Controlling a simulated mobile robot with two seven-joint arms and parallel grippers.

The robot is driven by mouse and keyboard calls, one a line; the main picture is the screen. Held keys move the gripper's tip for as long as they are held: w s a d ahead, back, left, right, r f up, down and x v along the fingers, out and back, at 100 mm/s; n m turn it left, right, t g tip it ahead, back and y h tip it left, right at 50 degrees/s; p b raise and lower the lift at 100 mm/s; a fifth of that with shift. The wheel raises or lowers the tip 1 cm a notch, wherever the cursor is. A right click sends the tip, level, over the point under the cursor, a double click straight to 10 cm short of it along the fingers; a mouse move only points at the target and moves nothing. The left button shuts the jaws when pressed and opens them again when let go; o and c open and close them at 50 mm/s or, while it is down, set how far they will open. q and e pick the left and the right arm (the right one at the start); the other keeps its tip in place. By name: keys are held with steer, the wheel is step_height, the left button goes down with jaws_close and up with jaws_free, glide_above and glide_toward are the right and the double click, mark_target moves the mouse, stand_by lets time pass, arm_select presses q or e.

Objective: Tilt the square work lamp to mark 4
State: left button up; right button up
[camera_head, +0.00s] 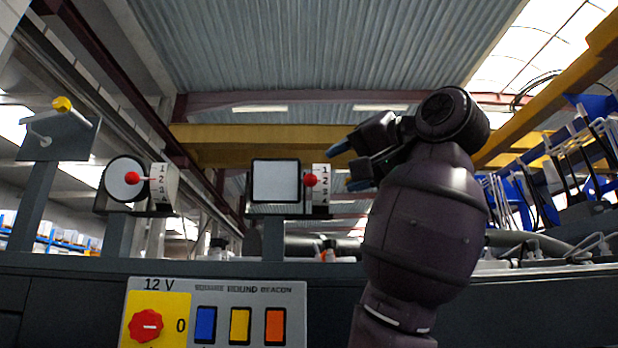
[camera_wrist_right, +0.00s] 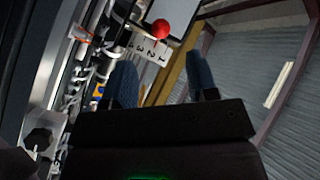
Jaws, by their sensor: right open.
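The square work lamp (camera_head: 275,181) stands on a post at the middle of the head view, its pale face toward me. Its red knob (camera_head: 310,180) sits beside a white scale (camera_head: 323,190) numbered 1 to 4, level with about mark 2. My right gripper (camera_head: 350,166) is open and empty, just right of the scale, with its fingers pointing left at the knob. In the right wrist view the red knob (camera_wrist_right: 160,28) appears beyond the gap between the two blue fingertips (camera_wrist_right: 161,70), apart from them. My left gripper is out of view.
A round lamp (camera_head: 119,186) with its own red knob and scale stands to the left. A 12 V panel (camera_head: 215,315) with a red dial and coloured switches is below. Blue racks (camera_head: 540,185) are at right.

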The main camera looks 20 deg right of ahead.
mark_target(316, 178)
steer(key=p+x, duration=0.2)
steer(key=x, duration=0.5)
steer(key=shift+w+a, duration=0.15)
steer(key=shift+w, duration=0.2)
steer(key=shift+w+a+p, duration=0.25)
steer(key=shift+w+p, duration=0.15)
steer(key=shift+w, duration=0.2)
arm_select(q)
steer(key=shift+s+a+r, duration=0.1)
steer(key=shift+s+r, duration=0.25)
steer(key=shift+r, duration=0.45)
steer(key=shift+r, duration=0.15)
arm_select(e)
jaws_close()
